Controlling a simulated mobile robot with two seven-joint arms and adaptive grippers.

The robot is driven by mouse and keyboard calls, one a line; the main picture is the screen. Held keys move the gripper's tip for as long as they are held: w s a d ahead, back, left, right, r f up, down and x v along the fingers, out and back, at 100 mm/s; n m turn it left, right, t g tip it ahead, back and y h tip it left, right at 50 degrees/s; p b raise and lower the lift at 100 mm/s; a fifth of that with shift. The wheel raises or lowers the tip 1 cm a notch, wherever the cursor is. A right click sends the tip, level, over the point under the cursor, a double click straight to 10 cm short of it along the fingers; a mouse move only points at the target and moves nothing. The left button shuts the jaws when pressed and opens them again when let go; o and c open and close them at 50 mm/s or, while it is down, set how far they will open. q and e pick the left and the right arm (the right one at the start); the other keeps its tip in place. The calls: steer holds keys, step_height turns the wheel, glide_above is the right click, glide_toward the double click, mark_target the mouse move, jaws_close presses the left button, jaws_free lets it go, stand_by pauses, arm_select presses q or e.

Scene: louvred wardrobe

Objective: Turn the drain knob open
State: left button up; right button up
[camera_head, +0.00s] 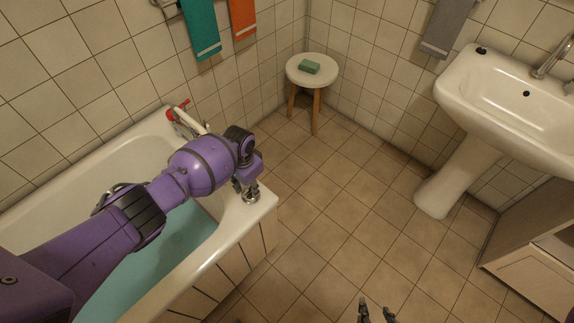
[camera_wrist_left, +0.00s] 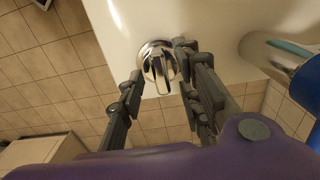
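The drain knob (camera_head: 251,197) is a round chrome knob on the bathtub's (camera_head: 262,207) near right corner rim. In the left wrist view the drain knob (camera_wrist_left: 158,68) shows its grip bar pointing down the picture. My left gripper (camera_head: 243,188) is right at the knob, partly hiding it in the head view. Its dark fingers are apart in the left wrist view, one to the left of the knob and the others at its right edge. Whether they touch it I cannot tell. My right gripper (camera_head: 376,313) is open and empty over the floor, at the bottom edge.
Bluish water (camera_head: 160,255) lies in the tub. A tap with a red handle (camera_head: 178,113) is on the tub's far rim. A stool (camera_head: 299,75) with green soap (camera_head: 309,66) stands behind. A sink (camera_head: 462,92) and cabinet (camera_head: 540,265) stand right. The middle floor is clear.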

mark_target(249, 189)
arm_select(q)
steer(key=shift+a, duration=0.1)
step_height(249, 189, up, 12)
arm_select(e)
steer(key=shift+s+f, duration=0.15)
steer(key=shift+s, duration=0.1)
stand_by(0.4)
stand_by(0.4)
